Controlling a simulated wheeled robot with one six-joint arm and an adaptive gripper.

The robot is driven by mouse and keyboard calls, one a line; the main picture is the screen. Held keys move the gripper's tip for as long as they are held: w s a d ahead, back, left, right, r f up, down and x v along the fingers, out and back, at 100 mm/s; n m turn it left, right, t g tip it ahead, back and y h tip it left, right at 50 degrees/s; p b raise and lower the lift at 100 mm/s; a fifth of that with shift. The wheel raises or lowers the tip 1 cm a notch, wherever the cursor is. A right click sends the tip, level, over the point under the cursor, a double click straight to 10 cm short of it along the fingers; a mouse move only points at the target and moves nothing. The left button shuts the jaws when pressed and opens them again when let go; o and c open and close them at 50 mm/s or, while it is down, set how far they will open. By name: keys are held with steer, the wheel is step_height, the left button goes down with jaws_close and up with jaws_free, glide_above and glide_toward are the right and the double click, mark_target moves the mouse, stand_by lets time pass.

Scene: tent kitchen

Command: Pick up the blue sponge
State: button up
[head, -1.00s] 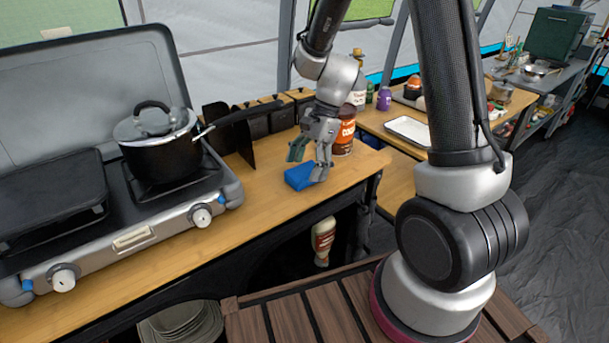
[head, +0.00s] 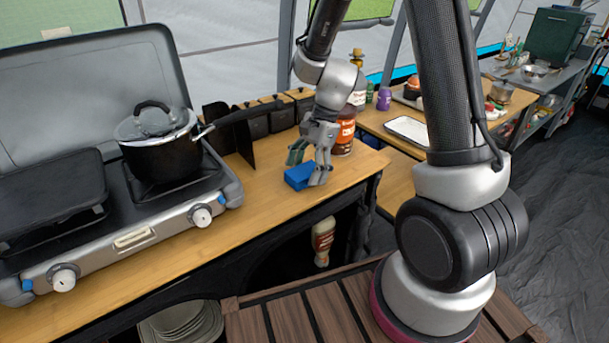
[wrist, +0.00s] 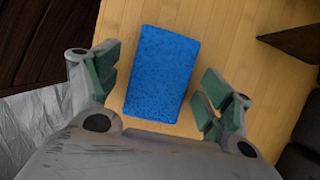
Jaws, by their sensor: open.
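The blue sponge (head: 299,177) lies flat on the wooden counter near its right end. In the wrist view the sponge (wrist: 162,74) sits between the two open fingers, with bare counter showing on both sides of it. My gripper (head: 308,167) points down at the sponge, its fingers spread around it. In the wrist view my gripper (wrist: 155,88) has green pads facing the sponge from left and right, and neither pad visibly touches it. In the head view a finger hides part of the sponge's right end.
A stove with a lidded pot (head: 158,145) stands left on the counter (head: 262,205). A dark upright panel (head: 241,139) and black canisters (head: 280,116) stand behind the sponge. A brown can (head: 344,133) stands just behind my gripper. The counter left of the sponge is clear.

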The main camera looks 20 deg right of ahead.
steer(key=shift+c, duration=0.4)
steer(key=c, duration=0.7)
steer(key=shift+c, duration=0.4)
